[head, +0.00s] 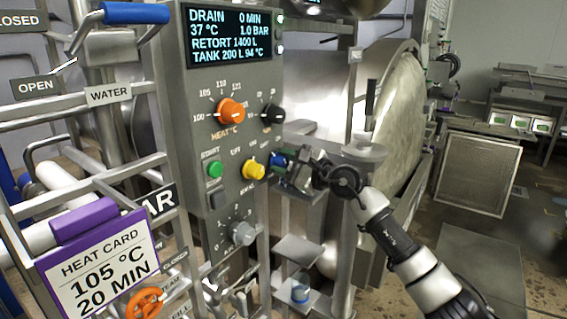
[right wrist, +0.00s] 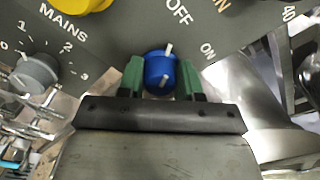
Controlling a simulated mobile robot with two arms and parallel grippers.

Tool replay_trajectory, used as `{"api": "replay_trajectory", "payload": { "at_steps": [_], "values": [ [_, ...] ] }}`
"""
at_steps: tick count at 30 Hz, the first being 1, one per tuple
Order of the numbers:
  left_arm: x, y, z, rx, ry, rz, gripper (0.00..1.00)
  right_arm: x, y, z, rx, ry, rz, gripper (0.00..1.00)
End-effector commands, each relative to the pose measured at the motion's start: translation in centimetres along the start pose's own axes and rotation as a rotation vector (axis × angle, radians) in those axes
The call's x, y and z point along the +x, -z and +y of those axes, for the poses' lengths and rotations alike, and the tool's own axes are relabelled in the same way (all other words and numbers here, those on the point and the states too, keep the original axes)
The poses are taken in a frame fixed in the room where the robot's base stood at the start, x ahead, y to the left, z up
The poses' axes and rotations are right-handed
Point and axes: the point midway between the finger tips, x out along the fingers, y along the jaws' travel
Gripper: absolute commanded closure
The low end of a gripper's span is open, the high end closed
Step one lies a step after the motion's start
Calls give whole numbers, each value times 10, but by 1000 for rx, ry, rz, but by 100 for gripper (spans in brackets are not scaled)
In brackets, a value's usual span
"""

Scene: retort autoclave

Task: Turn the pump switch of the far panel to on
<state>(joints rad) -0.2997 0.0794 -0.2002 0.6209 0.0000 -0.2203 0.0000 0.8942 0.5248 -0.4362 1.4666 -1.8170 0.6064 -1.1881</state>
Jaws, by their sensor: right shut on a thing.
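The grey control panel (head: 222,285) stands at the centre of the head view. The blue switch knob (right wrist: 160,70) sits low on it, to the right of the yellow knob (head: 254,169). In the head view the blue knob (head: 277,159) is partly hidden by my right gripper (head: 283,163). In the right wrist view the green fingertips of my right gripper (right wrist: 160,78) stand on both sides of the blue knob and are shut on it. The knob's white pointer line points up, roughly towards OFF; the ON label is to its right. My left gripper is not in view.
The panel also carries an orange heat knob (head: 231,111), a black knob (head: 272,115), a green start button (head: 215,169) and a grey knob (head: 242,234). A heat card (head: 100,265) and rails stand at left. Open floor lies at right.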

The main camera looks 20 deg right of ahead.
Motion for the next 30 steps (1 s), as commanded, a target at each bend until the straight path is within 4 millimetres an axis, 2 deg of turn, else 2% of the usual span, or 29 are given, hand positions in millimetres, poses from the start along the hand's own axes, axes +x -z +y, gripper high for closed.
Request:
{"api": "replay_trajectory", "payload": {
  "at_steps": [11, 30],
  "values": [
    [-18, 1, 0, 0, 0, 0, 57, 0, -1, -2, 266, -1, 3, 89],
    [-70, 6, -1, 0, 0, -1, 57, 0, -2, -2, 832, 0, 2, 89]
  ]
}}
